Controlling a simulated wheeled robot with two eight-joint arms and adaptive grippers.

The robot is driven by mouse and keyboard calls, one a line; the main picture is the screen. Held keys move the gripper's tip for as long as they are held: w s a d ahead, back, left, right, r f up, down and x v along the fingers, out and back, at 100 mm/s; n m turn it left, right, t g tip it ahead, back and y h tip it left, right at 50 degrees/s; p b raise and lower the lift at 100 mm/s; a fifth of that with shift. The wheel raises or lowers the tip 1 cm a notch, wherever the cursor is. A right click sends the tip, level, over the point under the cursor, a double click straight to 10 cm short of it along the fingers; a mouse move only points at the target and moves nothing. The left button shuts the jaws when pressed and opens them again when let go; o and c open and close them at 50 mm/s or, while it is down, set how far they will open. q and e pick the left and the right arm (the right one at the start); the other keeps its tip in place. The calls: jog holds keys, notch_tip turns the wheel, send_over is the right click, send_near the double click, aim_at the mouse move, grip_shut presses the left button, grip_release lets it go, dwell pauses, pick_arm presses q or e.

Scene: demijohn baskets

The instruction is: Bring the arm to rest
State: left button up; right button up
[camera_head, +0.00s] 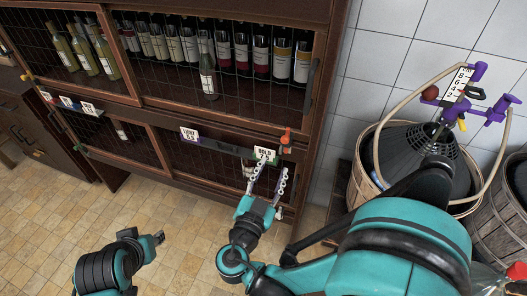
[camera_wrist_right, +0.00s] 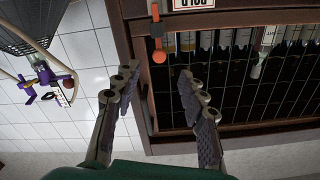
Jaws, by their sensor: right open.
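My right gripper (camera_head: 269,170) is open, its two fingers spread in front of the cabinet's lower right part, just below a white card reading GOLD (camera_head: 265,154). In the right wrist view the fingers (camera_wrist_right: 157,76) stand apart with nothing between them. An orange-and-black clip (camera_wrist_right: 157,38) shows beyond them there. My left gripper (camera_head: 152,243) is low at the lower left over the tiled floor, small and folded. Its jaws are not clear enough to tell open from shut.
A dark wooden cabinet (camera_head: 142,114) with mesh doors holds rows of bottles. Another card (camera_head: 189,134) hangs on its rail. A wicker basket (camera_head: 366,160) with a dark demijohn stands right, with a purple-clamped hose (camera_head: 477,72) above. Tiled floor (camera_head: 45,215) is clear at left.

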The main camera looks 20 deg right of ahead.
jog(key=s+d+f+n+g+y, duration=0.2)
jog(key=d+f+n+g+y, duration=0.2)
jog(key=d+f+n+g, duration=0.3)
jog(key=s+a+n+y, duration=0.3)
jog(key=s+a+y, duration=0.1)
jog(key=y, duration=0.2)
jog(key=shift+s+a+r+n+y, duration=0.25)
jog(key=shift+a+r+n+y, duration=0.05)
jog(key=shift+a+r+n, duration=0.1)
dwell(1.8)
